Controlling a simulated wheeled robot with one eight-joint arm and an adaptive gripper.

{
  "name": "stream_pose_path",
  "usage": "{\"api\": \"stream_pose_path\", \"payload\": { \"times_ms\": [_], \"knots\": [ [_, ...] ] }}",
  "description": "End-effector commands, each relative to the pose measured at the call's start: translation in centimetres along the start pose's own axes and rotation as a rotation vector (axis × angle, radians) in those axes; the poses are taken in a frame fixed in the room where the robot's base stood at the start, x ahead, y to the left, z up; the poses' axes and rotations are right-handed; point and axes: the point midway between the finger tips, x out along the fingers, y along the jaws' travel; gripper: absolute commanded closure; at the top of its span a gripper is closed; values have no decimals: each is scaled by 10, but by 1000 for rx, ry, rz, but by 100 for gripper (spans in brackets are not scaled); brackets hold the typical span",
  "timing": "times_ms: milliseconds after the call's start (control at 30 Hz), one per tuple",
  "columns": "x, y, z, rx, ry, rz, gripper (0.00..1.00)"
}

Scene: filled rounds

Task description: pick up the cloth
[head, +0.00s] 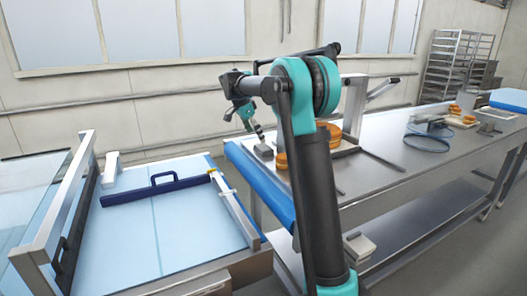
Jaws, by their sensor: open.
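My gripper (259,133) is above the left end of the steel table, pointing down, with its jaws open. It is small in the picture. A small flat grey piece (264,152) lies just below the fingertips on the blue belt end. It may be the cloth, but I cannot tell for certain. I cannot tell whether the fingers touch it. My arm's dark column hides part of the table beside it.
Orange-brown rounds (281,161) stand right of the gripper, partly behind my arm. The steel table (400,165) runs right, with a coiled blue hose (428,141) on it. A pale blue machine bed (160,225) with a dark blue handled bar (155,191) is at left.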

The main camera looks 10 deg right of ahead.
Motion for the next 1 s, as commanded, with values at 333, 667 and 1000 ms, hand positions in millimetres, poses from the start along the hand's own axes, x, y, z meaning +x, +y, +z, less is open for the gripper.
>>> {"api": "stream_pose_path", "payload": {
  "times_ms": [333, 667, 1000],
  "knots": [
    [31, 1, -6, 3, 0, 0, 0],
    [60, 2, -7, 0, 0, 0, 0],
    [59, 2, -7, 0, 0, 0, 21]
  ]
}}
